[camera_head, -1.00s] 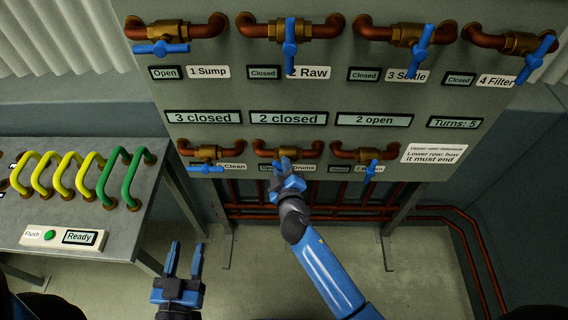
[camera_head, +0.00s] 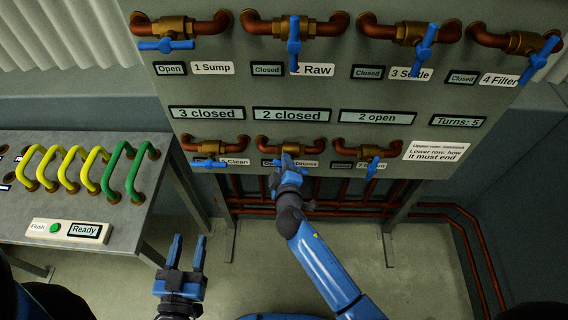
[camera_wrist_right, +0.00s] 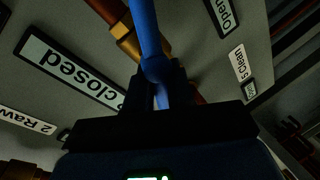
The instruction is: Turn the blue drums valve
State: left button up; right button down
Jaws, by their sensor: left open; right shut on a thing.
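The drums valve (camera_head: 292,146) is the middle one in the panel's lower row, a brass body on a copper pipe. My right gripper (camera_head: 287,174) is at this valve and hides most of its handle. In the right wrist view the blue handle (camera_wrist_right: 147,30) runs up from between the fingers of my right gripper (camera_wrist_right: 158,92), which is shut on it. The Drums label (camera_head: 309,164) and its state plate are partly covered. My left gripper (camera_head: 186,258) is open and empty, low in front of the panel, away from any valve.
The clean valve handle (camera_head: 209,163) lies level to the left; the lower right valve handle (camera_head: 372,167) hangs down. The upper row holds several more blue-handled valves. A bench with yellow and green handles and a flush button (camera_head: 55,228) stands left. A plate reads "Turns: 5" (camera_head: 458,121).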

jog(key=c, duration=1.1)
grip_release()
jog(key=shift+s, duration=0.15)
jog(key=b+v, duration=0.1)
jog(key=v, duration=0.9)
jog(key=shift+s, duration=0.25)
jog(key=shift+s+b, duration=0.9)
jog(key=shift+s, duration=3.1)
